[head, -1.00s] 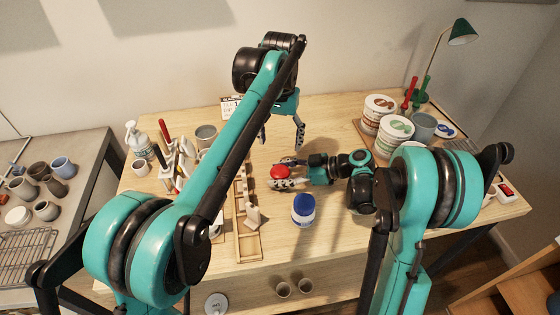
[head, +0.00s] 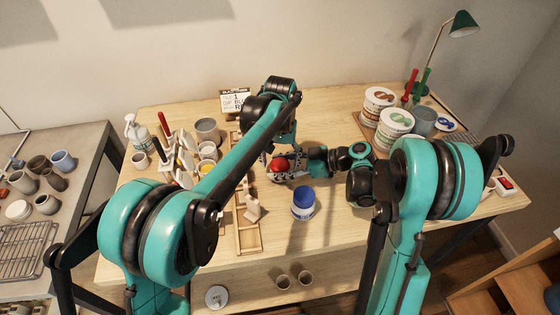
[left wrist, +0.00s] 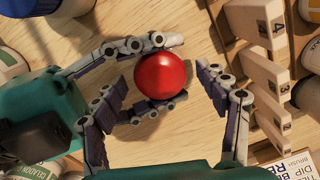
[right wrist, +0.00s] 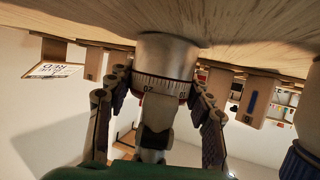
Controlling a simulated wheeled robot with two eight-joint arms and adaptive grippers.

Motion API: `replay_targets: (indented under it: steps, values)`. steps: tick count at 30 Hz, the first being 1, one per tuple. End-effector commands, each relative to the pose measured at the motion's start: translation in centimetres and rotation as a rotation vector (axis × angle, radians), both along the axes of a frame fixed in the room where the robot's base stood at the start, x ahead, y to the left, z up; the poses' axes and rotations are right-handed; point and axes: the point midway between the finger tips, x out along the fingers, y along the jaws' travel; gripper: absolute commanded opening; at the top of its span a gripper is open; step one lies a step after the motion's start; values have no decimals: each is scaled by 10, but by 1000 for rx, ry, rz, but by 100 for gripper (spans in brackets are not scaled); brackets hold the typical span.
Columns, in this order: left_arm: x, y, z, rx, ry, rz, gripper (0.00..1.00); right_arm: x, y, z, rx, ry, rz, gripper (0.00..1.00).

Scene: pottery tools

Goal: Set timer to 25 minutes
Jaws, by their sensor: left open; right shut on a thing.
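The timer has a round red knob (head: 279,164) and stands on the table right of the wooden rack. In the right wrist view its silver body (right wrist: 165,60) carries a marked scale. Its setting cannot be read surely. My right gripper (right wrist: 158,88) is shut on the timer's body, with fingers on both sides, low over the table. My left gripper (left wrist: 160,84) is open above the timer, its fingers on either side of the red knob (left wrist: 163,75) with gaps between. In the head view my left arm partly hides the fingers.
A blue-lidded jar (head: 303,203) stands close in front of the timer. A wooden rack (head: 246,238) with numbered blocks lies to the left. A small sign (head: 234,103) stands behind.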

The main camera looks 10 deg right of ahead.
Motion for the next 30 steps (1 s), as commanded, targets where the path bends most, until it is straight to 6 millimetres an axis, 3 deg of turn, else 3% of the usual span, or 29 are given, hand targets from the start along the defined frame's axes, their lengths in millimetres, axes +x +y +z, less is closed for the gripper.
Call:
replay_targets:
  steps: [5, 11, 12, 18, 30]
  values:
    - [0, 0, 0, 0, 0, 0, 73, 0, 0, -1, -2, 1, 1, 17]
    - [0, 0, 0, 0, 0, 0, 26, 0, 0, -1, -1, 1, 1, 17]
    - [0, 0, 0, 0, 0, 0, 23, 0, 0, -1, -1, 1, 1, 17]
    - [0, 0, 0, -1, 0, -38, 23, 0, 0, -1, -1, 1, 1, 17]
    - [0, 0, 0, -1, 1, -397, 24, 0, 0, 0, -1, 1, 1, 17]
